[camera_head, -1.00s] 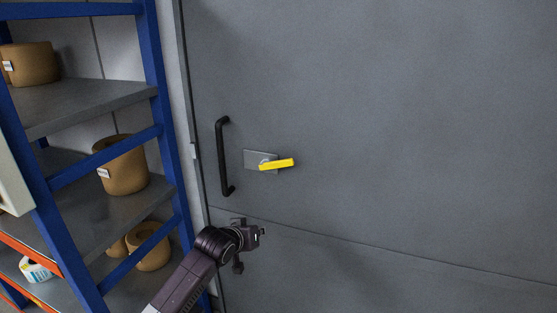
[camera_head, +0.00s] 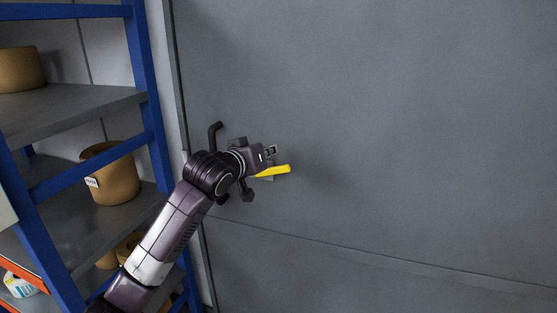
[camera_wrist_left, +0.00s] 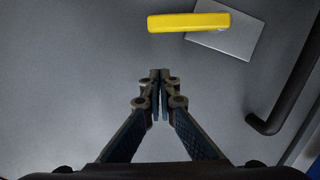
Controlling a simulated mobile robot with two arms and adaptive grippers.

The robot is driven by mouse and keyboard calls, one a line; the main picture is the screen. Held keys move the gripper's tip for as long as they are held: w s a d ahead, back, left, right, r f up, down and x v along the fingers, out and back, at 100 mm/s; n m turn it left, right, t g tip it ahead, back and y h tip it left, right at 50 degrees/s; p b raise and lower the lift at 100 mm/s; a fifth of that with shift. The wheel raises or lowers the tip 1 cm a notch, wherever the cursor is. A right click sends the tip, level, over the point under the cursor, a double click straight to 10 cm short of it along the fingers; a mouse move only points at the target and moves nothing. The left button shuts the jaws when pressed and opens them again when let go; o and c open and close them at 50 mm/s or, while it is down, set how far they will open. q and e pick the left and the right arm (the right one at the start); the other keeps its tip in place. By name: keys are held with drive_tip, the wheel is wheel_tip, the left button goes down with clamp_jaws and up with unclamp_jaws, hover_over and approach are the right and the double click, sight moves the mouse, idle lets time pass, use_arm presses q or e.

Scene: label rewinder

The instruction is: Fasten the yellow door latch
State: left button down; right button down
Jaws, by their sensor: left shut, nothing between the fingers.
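The yellow door latch (camera_head: 275,171) sticks out about level to the right from its grey plate on the grey door (camera_head: 400,120). In the left wrist view the latch (camera_wrist_left: 188,22) lies across the top, with its plate (camera_wrist_left: 240,40) behind its right end. My left gripper (camera_wrist_left: 158,76) is shut and empty, with a gap in that view between its fingertips and the latch. In the head view the left gripper (camera_head: 270,152) is in front of the latch plate and hides most of it. My right gripper is not in view.
A black door handle (camera_head: 215,133) is left of the latch, partly hidden by my left arm; it also shows in the left wrist view (camera_wrist_left: 285,100). A blue-framed shelf (camera_head: 148,90) with brown rolls (camera_head: 115,178) stands at the left. The door to the right is clear.

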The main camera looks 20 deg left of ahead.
sight(272, 170)
use_arm(q)
drive_tip(key=x, duration=0.2)
drive_tip(key=shift+w, duration=0.4)
drive_tip(key=f, duration=0.1)
drive_tip(key=d+f+p, duration=0.1)
drive_tip(key=shift+s+f, duration=0.1)
drive_tip(key=shift+f, duration=0.25)
drive_tip(key=shift+s+d+f, duration=0.1)
drive_tip(key=shift+d+f, duration=0.1)
drive_tip(key=shift+f, duration=0.4)
drive_tip(key=shift+d, duration=0.1)
